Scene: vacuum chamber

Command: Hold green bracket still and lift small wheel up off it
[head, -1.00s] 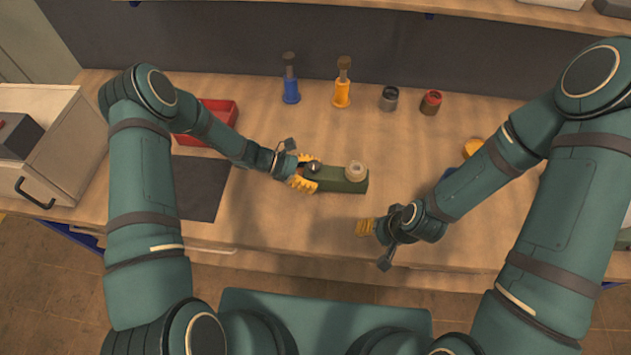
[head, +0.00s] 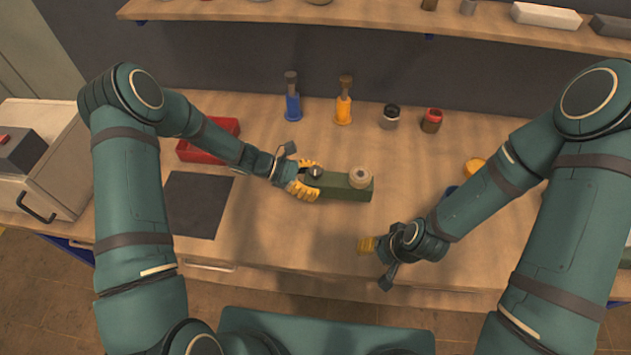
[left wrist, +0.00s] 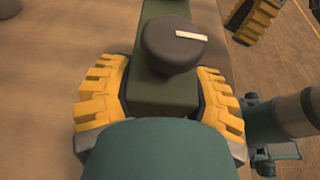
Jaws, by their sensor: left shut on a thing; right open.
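The green bracket (head: 340,188) is a long block lying on the bench, also in the left wrist view (left wrist: 150,95). A pale round piece, seemingly the small wheel (head: 360,176), sits on its right end. A dark round knob with a light stripe (left wrist: 174,45) is on its left end and also shows in the head view (head: 316,172). My left gripper (head: 308,184) is shut on the bracket's left end, with yellow fingers on both sides (left wrist: 160,95). My right gripper (head: 367,245) is open and empty, in front of the bracket and apart from it.
A blue-based piece (head: 293,105), a yellow-based piece (head: 343,108), a dark jar (head: 389,117) and a red jar (head: 432,120) stand behind the bracket. A red tray (head: 208,140) and dark mat (head: 197,205) lie left. Bare bench surrounds the bracket's right end.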

